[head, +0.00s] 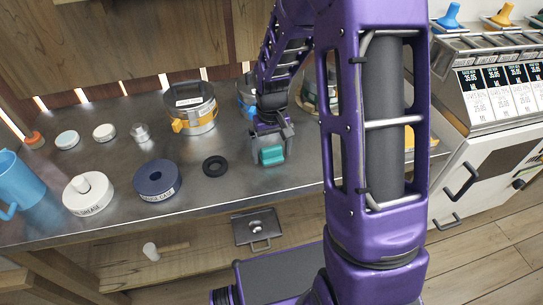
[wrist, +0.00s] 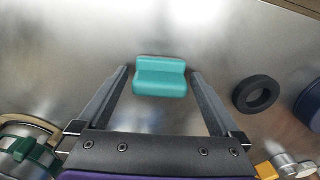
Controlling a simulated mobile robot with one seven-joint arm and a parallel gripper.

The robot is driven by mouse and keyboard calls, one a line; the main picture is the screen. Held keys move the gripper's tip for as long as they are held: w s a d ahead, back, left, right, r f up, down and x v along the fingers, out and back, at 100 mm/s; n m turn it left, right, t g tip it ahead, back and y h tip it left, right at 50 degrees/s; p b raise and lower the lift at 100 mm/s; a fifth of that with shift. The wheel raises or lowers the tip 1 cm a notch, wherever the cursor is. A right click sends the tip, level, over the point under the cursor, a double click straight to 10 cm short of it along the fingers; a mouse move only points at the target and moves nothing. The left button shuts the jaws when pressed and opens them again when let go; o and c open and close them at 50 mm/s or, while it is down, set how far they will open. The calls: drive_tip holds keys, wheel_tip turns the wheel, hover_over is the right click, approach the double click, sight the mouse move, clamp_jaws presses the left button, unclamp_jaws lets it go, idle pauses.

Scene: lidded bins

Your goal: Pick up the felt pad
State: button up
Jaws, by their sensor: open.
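A small teal block with a stepped, rounded top, which I take to be the felt pad (head: 272,155), lies on the steel counter near its front edge. In the wrist view the teal pad (wrist: 160,78) sits between the fingertips, with a gap on each side. My gripper (head: 270,148) is open around it, pointing down from above; it also shows in the wrist view (wrist: 160,73). The fingers do not appear to touch the pad. I cannot tell the exact height of the fingertips over the counter.
A black ring (head: 215,166) lies left of the pad and shows right of it in the wrist view (wrist: 256,94). A dark blue round container (head: 157,180) and a clamped lidded bin (head: 191,108) stand further left. The counter's front edge is close.

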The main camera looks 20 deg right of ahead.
sight(272, 148)
drive_tip(key=shift+c, duration=0.3)
drive_tip(key=c, duration=1.3)
drive_tip(key=shift+o, duration=0.2)
drive_tip(key=shift+r, duration=0.1)
wheel_tip(272, 148, up, 10)
drive_tip(key=shift+f+p, duration=0.1)
drive_tip(key=shift+p, duration=0.85)
drive_tip(key=o, duration=0.8)
drive_tip(key=c, duration=0.6)
drive_tip(key=shift+p, duration=0.3)
